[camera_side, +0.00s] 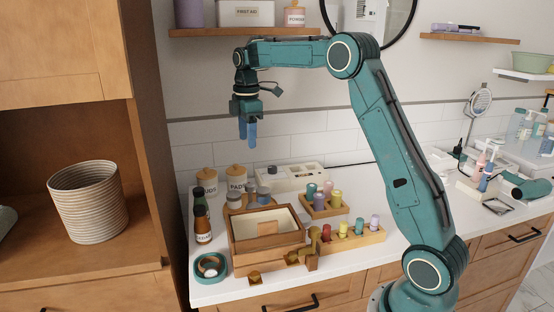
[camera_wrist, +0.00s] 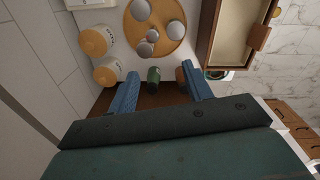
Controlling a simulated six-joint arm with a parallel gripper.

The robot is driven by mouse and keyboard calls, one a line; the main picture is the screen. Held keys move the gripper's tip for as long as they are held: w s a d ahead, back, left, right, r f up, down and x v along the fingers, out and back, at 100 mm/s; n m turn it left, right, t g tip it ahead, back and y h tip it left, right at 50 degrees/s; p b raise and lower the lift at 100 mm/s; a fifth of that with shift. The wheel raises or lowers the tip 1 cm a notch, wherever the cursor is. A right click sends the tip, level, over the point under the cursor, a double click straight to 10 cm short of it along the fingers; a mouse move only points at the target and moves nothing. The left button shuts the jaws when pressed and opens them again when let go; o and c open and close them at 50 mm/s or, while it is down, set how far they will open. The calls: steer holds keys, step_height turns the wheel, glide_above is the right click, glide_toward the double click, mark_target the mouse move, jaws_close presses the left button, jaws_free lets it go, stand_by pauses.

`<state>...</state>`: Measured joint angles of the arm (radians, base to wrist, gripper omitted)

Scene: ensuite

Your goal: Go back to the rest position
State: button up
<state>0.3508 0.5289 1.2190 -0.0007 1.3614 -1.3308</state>
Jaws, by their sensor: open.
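My gripper (camera_side: 247,131) hangs from my teal arm at the upper left of the side view, fingers pointing down, high above the white counter (camera_side: 345,250). It is well apart from everything below. In the wrist view its two blue fingers (camera_wrist: 162,92) stand apart with nothing held between them. Below, in the gap between the fingers, the green cap of a bottle (camera_wrist: 153,75) shows, far beneath the fingertips. In the side view the dark bottles (camera_side: 201,217) stand at the counter's left end.
A wooden box (camera_side: 268,250), two lidded jars (camera_side: 236,178), a white tray (camera_side: 290,176) and wooden racks (camera_side: 355,240) of small colored bottles crowd the counter. A wooden cabinet (camera_side: 150,130) rises at left. A shelf (camera_side: 245,32) sits above and behind my arm.

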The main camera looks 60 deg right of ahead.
steer(key=s+a+r+m+t, duration=0.3)
steer(key=s+a+r+m, duration=0.3)
steer(key=s+a, duration=0.75)
steer(key=s+a+f+m+t, duration=0.1)
steer(key=s+a+f+m, duration=0.1)
steer(key=s, duration=0.7)
steer(key=s+a+f+m+t, duration=0.1)
steer(key=s+a+f+m, duration=0.1)
steer(key=s, duration=0.7)
steer(key=shift+s+a+f+m, duration=0.2)
steer(key=shift+a+f+m, duration=0.15)
steer(key=shift+f+m, duration=0.25)
